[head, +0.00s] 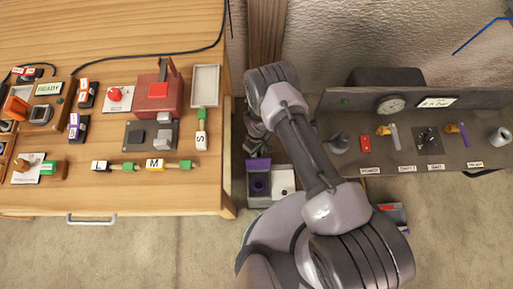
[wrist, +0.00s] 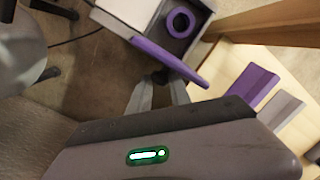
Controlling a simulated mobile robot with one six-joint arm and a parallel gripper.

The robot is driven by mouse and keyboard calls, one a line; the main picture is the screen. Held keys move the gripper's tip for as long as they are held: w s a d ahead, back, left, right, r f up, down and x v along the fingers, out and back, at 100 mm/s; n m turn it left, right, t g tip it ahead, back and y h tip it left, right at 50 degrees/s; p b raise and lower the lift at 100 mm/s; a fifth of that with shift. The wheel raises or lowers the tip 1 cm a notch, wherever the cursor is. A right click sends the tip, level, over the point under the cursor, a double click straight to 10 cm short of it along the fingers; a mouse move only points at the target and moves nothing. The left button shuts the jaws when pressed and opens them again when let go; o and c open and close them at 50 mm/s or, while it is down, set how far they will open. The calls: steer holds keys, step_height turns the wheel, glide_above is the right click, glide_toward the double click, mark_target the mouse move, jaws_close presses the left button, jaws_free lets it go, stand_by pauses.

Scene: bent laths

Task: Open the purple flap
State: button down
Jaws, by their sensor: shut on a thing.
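The purple flap (wrist: 168,61) shows in the wrist view as a thin slab, tilted up from the edge of a box with an open compartment. A purple ring (wrist: 181,21) is visible inside that compartment; it also shows in the head view (head: 259,185). My gripper (wrist: 158,84) is shut at the near edge of the flap, on what looks like a small dark knob, mostly hidden between the fingertips. In the head view my arm and wrist hang over the far side of the box, hiding the grip.
A white panel (head: 283,181) covers the box's other half. A wooden table (head: 150,195) with several devices stands close on the left. A grey bench (head: 400,155) with labelled parts stands on the right. Carpet floor is free in front of the table.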

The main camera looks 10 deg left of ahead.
steer(key=shift+w+d+f+b, duration=0.25)
steer(key=shift+w+f+b, duration=0.35)
steer(key=shift+w+b, duration=0.15)
steer(key=c, duration=1.3)
jaws_free()
steer(key=shift+w, duration=0.1)
steer(key=shift+o, duration=0.5)
steer(key=shift+d, duration=0.15)
steer(key=shift+w+a+r, duration=0.15)
steer(key=shift+a+r, duration=0.05)
steer(key=shift+a, duration=0.1)
step_height(320, 180, up, 17)
steer(key=w+p, duration=0.2)
steer(key=p, duration=0.5)
steer(key=shift+a, duration=0.25)
steer(key=shift+w, duration=0.15)
